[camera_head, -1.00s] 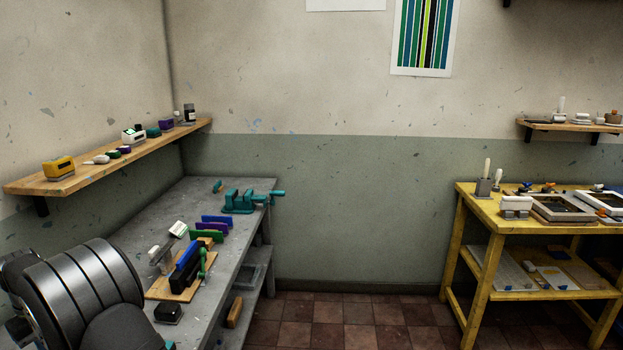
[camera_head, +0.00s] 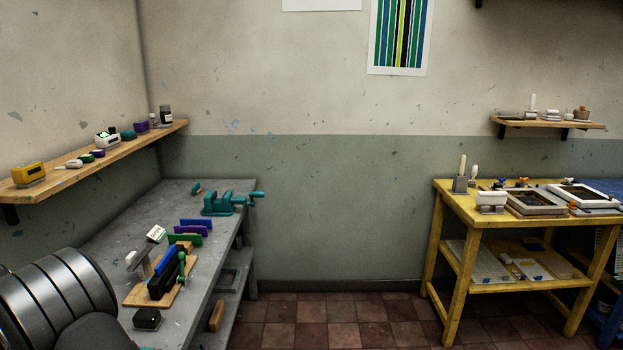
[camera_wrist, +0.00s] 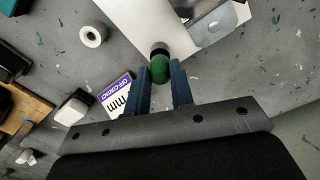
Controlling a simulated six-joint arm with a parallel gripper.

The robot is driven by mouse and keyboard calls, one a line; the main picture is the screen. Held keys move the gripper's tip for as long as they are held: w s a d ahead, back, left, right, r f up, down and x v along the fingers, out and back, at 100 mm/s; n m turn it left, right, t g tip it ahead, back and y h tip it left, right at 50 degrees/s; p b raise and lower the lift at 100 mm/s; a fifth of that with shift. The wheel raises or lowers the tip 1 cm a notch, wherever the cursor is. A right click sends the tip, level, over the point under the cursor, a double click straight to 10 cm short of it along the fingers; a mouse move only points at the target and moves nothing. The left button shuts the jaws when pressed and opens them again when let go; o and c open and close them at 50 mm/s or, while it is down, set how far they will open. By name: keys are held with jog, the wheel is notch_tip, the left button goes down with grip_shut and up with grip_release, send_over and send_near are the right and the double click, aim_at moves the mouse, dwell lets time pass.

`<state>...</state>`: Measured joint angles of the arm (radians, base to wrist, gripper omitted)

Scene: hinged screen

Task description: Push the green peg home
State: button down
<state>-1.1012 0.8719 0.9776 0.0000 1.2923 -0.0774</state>
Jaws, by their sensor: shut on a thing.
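The green peg (camera_wrist: 159,66) shows its rounded green end in the wrist view, with a dark collar just beyond it. My gripper (camera_wrist: 162,78) has its two blue fingers on either side of this end and is shut on it. The collar sits against a white panel (camera_wrist: 150,25), with a grey metal plate (camera_wrist: 225,18) at its right. How deep the peg sits is hidden behind its own head. The gripper does not show in the head view.
The wrist view also shows a white ring (camera_wrist: 93,35), a printed card (camera_wrist: 118,97) and a white block (camera_wrist: 72,107) on the grey surface. In the head view, a teal vise (camera_head: 225,203) stands on the grey bench (camera_head: 215,255). A yellow table (camera_head: 450,200) stands at the right.

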jog(key=shift+f, duration=0.55)
jog(key=c, duration=1.2)
grip_release()
jog(key=shift+o, duration=0.2)
notch_tip(320, 180, up, 18)
jog(key=shift+f, duration=0.25)
jog(key=shift+f, duration=0.1)
notch_tip(320, 180, down, 17)
jog(key=shift+f, duration=0.15)
